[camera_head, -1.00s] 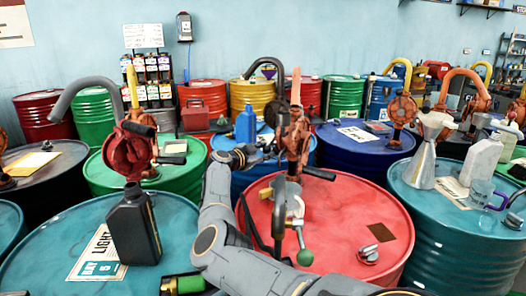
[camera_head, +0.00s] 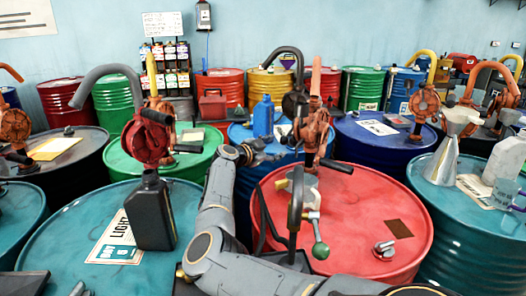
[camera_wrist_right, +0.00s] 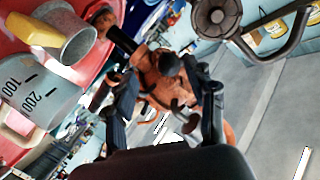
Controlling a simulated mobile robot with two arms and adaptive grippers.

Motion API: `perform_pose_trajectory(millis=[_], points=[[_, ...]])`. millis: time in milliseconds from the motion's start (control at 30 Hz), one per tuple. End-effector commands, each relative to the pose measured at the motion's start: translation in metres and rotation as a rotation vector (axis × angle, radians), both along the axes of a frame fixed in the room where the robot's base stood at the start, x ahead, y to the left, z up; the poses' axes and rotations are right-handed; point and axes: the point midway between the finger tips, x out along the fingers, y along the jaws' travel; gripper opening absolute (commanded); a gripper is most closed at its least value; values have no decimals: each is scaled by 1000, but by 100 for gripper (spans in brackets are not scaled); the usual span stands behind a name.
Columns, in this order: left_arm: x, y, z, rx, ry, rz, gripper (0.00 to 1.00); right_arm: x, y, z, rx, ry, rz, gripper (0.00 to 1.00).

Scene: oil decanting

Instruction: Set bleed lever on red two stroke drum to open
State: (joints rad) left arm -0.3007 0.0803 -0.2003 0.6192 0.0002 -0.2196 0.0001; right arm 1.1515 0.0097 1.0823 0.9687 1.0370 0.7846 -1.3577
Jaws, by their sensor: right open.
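The red drum (camera_head: 375,195) stands right of centre in the head view. A rusty orange pump (camera_head: 313,130) with a dark crank handle rises at its back. I cannot tell for sure which part is the bleed lever. My right gripper (camera_head: 268,150) is left of the pump, in front of a blue drum. In the right wrist view its fingers (camera_wrist_right: 168,100) are spread, with rusty orange parts visible between and beyond them. My left gripper is not clearly in view.
A black bottle (camera_head: 152,212) stands on the teal drum (camera_head: 65,215) at left. A metal funnel can (camera_head: 442,162) and white jug (camera_head: 505,160) stand on the right teal drum. A blue bottle (camera_head: 263,115) is behind my gripper. A measuring jug (camera_wrist_right: 25,95) shows in the wrist view.

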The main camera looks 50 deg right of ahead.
Motion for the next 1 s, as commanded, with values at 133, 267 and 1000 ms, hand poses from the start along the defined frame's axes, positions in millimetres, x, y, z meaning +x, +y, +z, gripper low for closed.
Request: perform_pose_trajectory(millis=[133, 267, 1000], points=[[1, 0, 0, 0, -1, 0, 39, 0, 34, 5, 3, -1, 1, 55], [1, 0, 0, 0, -1, 0, 39, -1, 55, 9, 4, -1, 0, 55], [1, -1, 0, 0, -1, 0, 39, -2, 71, 13, 3, 0, -2, 55]])
